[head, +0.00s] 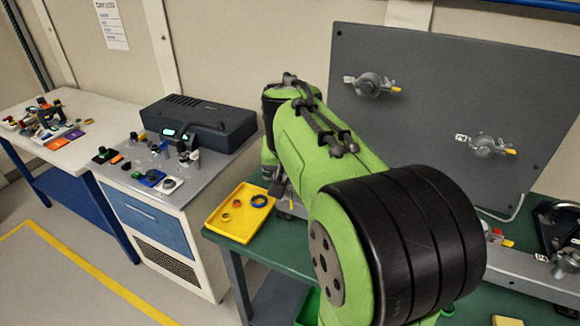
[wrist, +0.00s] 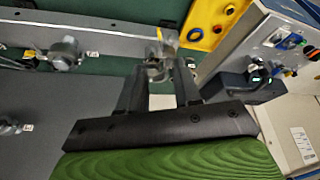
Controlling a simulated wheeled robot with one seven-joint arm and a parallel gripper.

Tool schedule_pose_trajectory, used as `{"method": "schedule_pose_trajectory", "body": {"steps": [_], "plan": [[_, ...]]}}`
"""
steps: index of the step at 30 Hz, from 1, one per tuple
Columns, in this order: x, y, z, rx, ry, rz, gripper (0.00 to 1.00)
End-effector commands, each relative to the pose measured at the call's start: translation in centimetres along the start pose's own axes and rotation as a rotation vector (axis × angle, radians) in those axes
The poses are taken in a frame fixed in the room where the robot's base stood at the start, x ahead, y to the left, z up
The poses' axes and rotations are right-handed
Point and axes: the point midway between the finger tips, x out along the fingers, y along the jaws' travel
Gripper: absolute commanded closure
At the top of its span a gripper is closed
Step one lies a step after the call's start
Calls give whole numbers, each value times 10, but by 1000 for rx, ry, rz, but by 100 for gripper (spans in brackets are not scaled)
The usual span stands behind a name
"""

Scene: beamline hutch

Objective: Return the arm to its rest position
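My arm, green with black joints, reaches over the green bench in the head view; my gripper is hidden there behind its large black joint. In the wrist view my gripper (wrist: 158,72) shows two dark fingers standing apart, with a clear gap between them. A metal fitting with a yellow tip (wrist: 160,66) appears between or just beyond the fingertips; I cannot tell whether they touch it.
A grey upright panel (head: 425,135) carries two valves (head: 371,84) (head: 484,146). A yellow tray (head: 226,225) with rings sits on the green bench (head: 285,262). A rail with fittings (head: 525,268) is at right. A control cabinet (head: 160,230) and white table stand left; open floor lies before them.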

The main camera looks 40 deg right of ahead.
Motion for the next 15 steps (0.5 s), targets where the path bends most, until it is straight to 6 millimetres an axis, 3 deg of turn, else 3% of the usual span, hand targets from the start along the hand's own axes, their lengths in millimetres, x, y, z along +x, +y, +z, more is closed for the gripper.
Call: {"method": "schedule_pose_trajectory", "body": {"steps": [3, 15], "plan": [[-9, 0, 0, 1, -1, 0, 67], [-9, 0, 0, 1, -1, 1, 67]]}}
